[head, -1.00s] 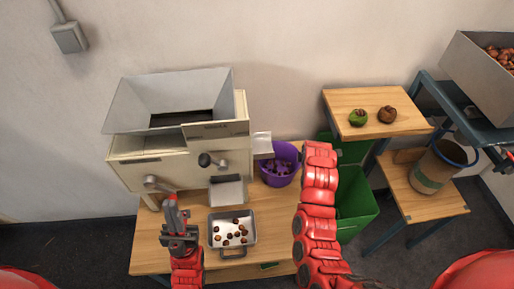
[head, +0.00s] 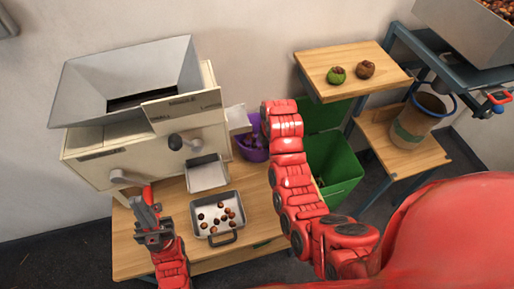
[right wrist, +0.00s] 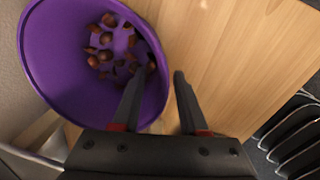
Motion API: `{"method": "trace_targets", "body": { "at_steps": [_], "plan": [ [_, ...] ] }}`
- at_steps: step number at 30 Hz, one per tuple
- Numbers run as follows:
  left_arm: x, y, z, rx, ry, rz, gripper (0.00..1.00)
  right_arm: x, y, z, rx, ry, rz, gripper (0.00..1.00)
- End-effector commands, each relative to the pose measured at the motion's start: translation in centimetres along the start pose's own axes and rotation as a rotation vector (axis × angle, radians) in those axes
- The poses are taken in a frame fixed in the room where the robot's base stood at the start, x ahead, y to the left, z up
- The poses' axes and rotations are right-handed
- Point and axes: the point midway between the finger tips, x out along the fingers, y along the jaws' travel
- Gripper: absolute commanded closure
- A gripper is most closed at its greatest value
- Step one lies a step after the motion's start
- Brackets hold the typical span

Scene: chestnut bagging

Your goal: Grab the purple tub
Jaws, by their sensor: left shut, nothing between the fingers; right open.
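The purple tub (head: 254,150) stands on the wooden table right of the machine, partly hidden behind my right arm in the head view. In the right wrist view the tub (right wrist: 62,75) fills the left side, with several brown pieces inside. My right gripper (right wrist: 155,82) is open there; its left finger overlaps the tub's rim in the picture and its right finger is over the table outside. I cannot tell whether either finger touches the tub. In the head view the right fingers are hidden. My left gripper (head: 148,195) is shut and empty at the table's left front.
A cream machine (head: 145,130) with a grey hopper (head: 190,58) stands left of the tub. A metal tray (head: 236,207) of chestnuts lies in front. A green bin (head: 338,172) stands at the right. A small shelf (head: 312,66) holds two round items.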

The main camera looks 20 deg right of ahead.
Motion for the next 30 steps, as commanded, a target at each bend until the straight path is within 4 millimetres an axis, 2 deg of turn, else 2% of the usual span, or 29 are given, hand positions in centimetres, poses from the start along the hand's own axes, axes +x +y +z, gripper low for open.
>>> {"method": "trace_targets", "body": {
  "at_steps": [8,14,19,30],
  "plan": [
    [0.8,0.0,-0.1,0.000,0.001,0.000,1.00,1.4,0.0,0.0,0.002,0.001,0.001,0.57],
    [2.6,-0.1,-0.5,0.000,0.001,0.000,1.00,3.8,-0.3,0.0,0.002,0.002,-0.004,0.57],
    [2.9,-0.1,-0.5,0.000,0.001,0.000,1.00,5.6,-0.2,0.1,0.001,0.000,0.000,0.57],
    [2.9,-0.1,-0.5,0.000,0.001,0.000,1.00,6.2,-0.2,0.1,0.001,-0.001,0.003,0.59]
  ]
}}
